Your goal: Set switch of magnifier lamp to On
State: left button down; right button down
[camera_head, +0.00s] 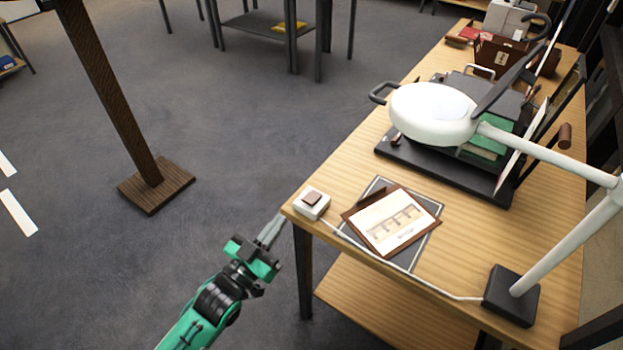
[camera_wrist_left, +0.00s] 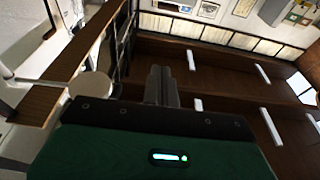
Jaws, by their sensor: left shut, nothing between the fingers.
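The magnifier lamp (camera_head: 432,112) has a white round head on a white arm, rising from a black base (camera_head: 511,296) on the wooden table. A cord runs from the base to a small white switch box (camera_head: 311,204) with a brownish-red rocker at the table's near left corner. I cannot tell whether the rocker is at On. My left gripper (camera_head: 271,230) is shut and empty, just off the table's left edge, below and left of the switch box and apart from it. Its shut fingers also show in the left wrist view (camera_wrist_left: 161,86). My right gripper is not in view.
A black stand with green books (camera_head: 488,142) is under the lamp head. A wooden post (camera_head: 112,90) stands on the floor at left. The floor left of the table is open.

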aim_at(304, 209)
pick_arm(q)
jog(key=shift+w+d+f, duration=0.1)
jog(key=shift+w+f, duration=0.1)
jog(key=shift+w, duration=0.15)
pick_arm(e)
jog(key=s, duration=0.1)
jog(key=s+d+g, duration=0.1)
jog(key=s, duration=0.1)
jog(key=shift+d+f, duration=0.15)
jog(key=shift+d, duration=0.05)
pick_arm(q)
jog(key=shift+w+d, duration=0.1)
